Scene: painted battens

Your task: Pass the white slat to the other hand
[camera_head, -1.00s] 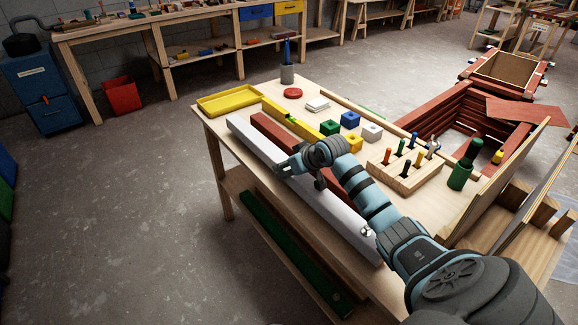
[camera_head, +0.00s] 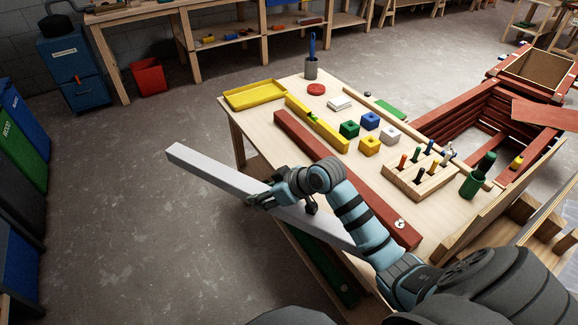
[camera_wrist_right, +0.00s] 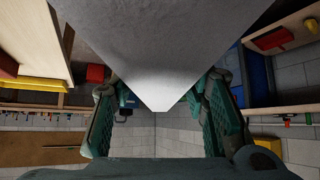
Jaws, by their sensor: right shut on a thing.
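The white slat (camera_head: 211,174) is a long pale batten. In the head view it is off the table and sticks out past the table's left edge, over the floor. My right gripper (camera_head: 262,197) is shut on it near its middle, and my right arm hides part of its near half. In the right wrist view the slat (camera_wrist_right: 165,50) fills the upper middle, between the two green fingers of the right gripper (camera_wrist_right: 160,105). My left gripper does not show in either view.
The wooden table (camera_head: 293,92) carries a long red batten (camera_head: 330,165), a yellow batten (camera_head: 318,124), a yellow tray (camera_head: 255,95), several coloured blocks, a peg rack (camera_head: 421,180) and a green bottle (camera_head: 477,177). The floor left of the table is clear.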

